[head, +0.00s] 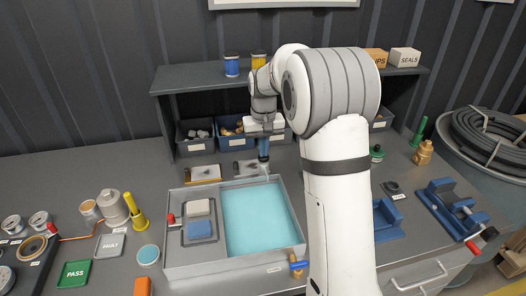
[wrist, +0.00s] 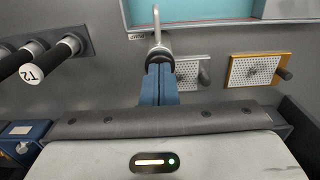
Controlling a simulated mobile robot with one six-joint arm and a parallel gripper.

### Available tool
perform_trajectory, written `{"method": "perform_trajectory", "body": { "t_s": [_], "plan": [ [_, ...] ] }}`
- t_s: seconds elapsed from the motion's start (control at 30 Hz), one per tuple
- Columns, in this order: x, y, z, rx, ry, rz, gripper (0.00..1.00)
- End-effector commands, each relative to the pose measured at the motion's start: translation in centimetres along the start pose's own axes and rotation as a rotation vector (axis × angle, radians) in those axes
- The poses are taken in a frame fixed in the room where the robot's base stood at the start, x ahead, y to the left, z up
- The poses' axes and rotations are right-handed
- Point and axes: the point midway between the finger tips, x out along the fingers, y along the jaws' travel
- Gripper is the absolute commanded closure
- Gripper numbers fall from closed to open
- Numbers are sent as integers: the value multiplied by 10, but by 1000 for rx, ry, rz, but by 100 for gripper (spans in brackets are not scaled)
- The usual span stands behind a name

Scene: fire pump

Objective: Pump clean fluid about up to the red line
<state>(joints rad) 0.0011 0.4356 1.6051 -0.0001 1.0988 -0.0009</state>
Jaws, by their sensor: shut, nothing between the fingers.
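A grey basin (head: 180,272) stands on the bench, and its right part holds light blue fluid (head: 258,215). The fluid also shows at the top of the wrist view (wrist: 195,12). A metal spout-like post (wrist: 157,42) stands at the basin's back edge and shows in the head view too (head: 266,172). My gripper (head: 263,157) points down just behind the basin. Its blue fingers (wrist: 160,72) are shut and empty. Their tips are close to the post; I cannot tell whether they touch it.
Two perforated plates with handles, one orange-edged (wrist: 257,72) and one grey (wrist: 195,72), lie behind the basin. A shelf (head: 290,80) with bins stands at the back. A red-handled valve (head: 172,219) and a blue-handled valve (head: 298,265) flank the basin. Blue clamps (head: 450,205) stand right.

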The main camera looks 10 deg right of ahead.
Motion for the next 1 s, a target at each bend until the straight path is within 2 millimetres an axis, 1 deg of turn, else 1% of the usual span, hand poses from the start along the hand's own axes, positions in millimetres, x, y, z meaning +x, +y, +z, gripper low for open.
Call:
{"method": "perform_trajectory", "body": {
  "t_s": [0.1,0.23,0.6,1.0],
  "plan": [
    [1,0,1,0,-5,0,100],
    [-3,0,1,0,-5,0,100],
    [-28,0,1,0,-4,0,100],
    [-29,0,0,0,-2,0,100]
  ]
}}
